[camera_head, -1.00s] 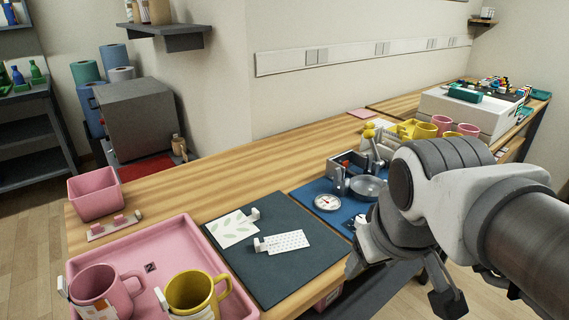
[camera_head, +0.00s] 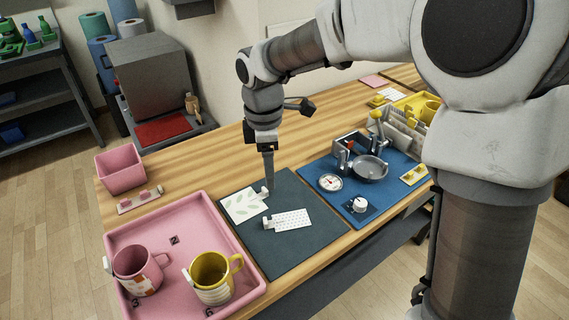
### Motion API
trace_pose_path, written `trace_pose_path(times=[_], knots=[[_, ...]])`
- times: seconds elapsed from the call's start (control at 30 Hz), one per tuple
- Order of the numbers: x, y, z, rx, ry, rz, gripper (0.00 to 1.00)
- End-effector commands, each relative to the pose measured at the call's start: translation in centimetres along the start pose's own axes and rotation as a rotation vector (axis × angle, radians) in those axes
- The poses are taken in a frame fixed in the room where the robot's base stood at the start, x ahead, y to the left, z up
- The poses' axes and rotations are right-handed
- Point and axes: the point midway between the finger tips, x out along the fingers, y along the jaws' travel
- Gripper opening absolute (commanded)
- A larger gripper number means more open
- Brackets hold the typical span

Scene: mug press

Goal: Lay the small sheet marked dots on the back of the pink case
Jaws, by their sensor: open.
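The small white sheet with rows of dots (camera_head: 290,219) lies on the dark mat (camera_head: 290,252), with a white tab at its left end. The sheet with green leaves (camera_head: 241,205) lies just behind and left of it, with its own tab. My gripper (camera_head: 269,184) points down over the mat, close to the leaf sheet's tab and behind the dots sheet. It is open, seen nearly edge-on, and holds nothing visible. Whether its tips touch anything is unclear. I cannot make out a pink case for certain; a flat pink piece (camera_head: 372,81) lies far back on the bench.
A pink tray (camera_head: 180,272) at front left holds a pink mug (camera_head: 136,270) and a yellow mug (camera_head: 211,276). A pink bin (camera_head: 121,172) stands behind it. The press (camera_head: 352,148), gauge and dial stand on a blue mat (camera_head: 335,205) to the right.

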Motion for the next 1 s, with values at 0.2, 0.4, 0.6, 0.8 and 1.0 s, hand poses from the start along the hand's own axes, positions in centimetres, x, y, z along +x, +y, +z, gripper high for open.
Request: trace_pose_path(times=[0.2,0.4,0.6,0.8,1.0], knots=[[0.6,0.8,-1.5,-0.099,0.023,-0.027,0.68],[4.1,0.6,-1.6,-0.102,0.023,-0.031,0.68],[8.5,0.5,-1.7,-0.101,0.024,-0.029,0.68],[11.7,0.5,-1.7,-0.100,0.023,-0.027,0.68],[12.7,0.5,-1.7,-0.099,0.023,-0.025,0.68]])
